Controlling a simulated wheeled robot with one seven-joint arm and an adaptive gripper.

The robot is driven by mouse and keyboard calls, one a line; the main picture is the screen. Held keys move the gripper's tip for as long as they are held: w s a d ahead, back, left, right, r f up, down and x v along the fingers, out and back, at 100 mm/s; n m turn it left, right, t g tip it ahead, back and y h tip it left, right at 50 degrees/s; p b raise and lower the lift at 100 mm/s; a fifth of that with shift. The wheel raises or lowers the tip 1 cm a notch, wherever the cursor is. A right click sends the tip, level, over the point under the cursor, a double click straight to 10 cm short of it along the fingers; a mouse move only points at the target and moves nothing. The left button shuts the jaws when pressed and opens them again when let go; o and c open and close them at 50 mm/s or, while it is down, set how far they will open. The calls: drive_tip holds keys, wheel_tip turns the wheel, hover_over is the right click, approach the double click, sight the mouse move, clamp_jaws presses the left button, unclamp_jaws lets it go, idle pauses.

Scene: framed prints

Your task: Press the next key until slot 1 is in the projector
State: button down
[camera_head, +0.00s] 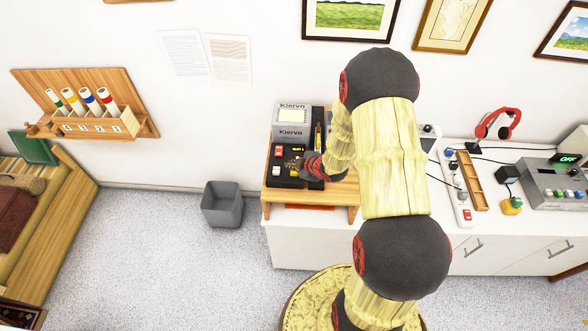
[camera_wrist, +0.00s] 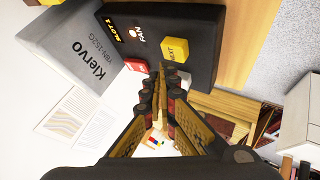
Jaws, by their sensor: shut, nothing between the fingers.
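The projector (camera_wrist: 75,45), a grey box lettered Kiervo, has a black control panel (camera_wrist: 190,22) beside it. In the wrist view the panel's small display (camera_wrist: 117,27) reads SLOT 1 in yellow letters. A yellow key marked NEXT (camera_wrist: 175,50) is on the panel, with a red key (camera_wrist: 135,65) near it. My gripper (camera_wrist: 161,70) is shut and empty, its fingertips close to the NEXT key; I cannot tell whether they touch it. In the head view the projector (camera_head: 292,123) stands on a wooden stand, and my gripper (camera_head: 291,164) is over the panel.
A FAN switch (camera_wrist: 137,33) sits between the display and the NEXT key. A grey bin (camera_head: 222,204) stands on the floor left of the cabinet. A power strip (camera_head: 457,190) and a grey box with an OFF display (camera_head: 555,185) are to the right.

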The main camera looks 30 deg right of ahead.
sight(293, 172)
idle(0.3)
drive_tip(key=shift+r+p, duration=1.85)
drive_tip(key=shift+r, duration=0.7)
